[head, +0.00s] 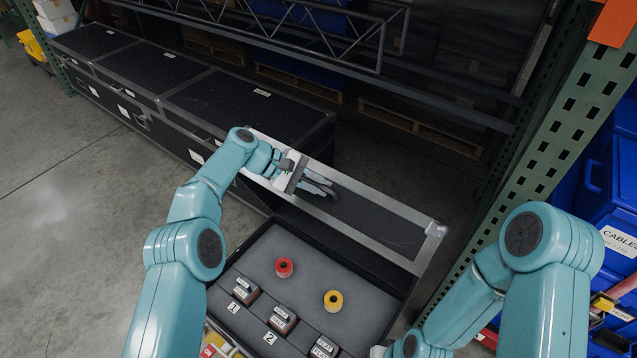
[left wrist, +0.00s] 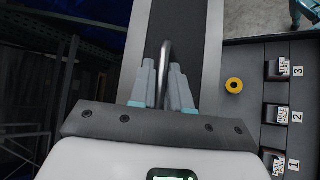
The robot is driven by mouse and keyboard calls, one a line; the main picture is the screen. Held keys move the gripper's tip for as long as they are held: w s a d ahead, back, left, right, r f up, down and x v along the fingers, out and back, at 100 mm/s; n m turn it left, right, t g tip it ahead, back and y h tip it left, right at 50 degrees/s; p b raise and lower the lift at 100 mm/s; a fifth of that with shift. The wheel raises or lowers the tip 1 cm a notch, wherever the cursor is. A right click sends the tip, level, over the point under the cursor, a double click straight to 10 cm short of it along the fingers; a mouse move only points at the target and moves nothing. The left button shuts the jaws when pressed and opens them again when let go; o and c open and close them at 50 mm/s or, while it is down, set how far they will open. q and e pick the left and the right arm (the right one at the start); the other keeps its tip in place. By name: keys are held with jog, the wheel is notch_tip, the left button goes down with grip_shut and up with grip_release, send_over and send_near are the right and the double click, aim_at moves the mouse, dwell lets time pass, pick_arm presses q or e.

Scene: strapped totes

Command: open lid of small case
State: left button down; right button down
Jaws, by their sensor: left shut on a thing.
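The small case (head: 345,243) stands in front of me with its dark, silver-edged lid (head: 375,222) raised along the far side. Its grey inside is exposed. My left gripper (head: 325,188) is at the lid, with its fingers shut on the lid handle.
In the case are a red roll (head: 284,267), a yellow roll (head: 333,300) and several labelled dark blocks (head: 283,319) beside number tags. Long black cases (head: 240,105) stand behind left. A green rack post (head: 545,150) and blue bins (head: 610,190) are at right. Floor at left is clear.

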pick_arm(q)
jog(key=c, duration=1.2)
grip_release()
jog(key=shift+a, duration=0.1)
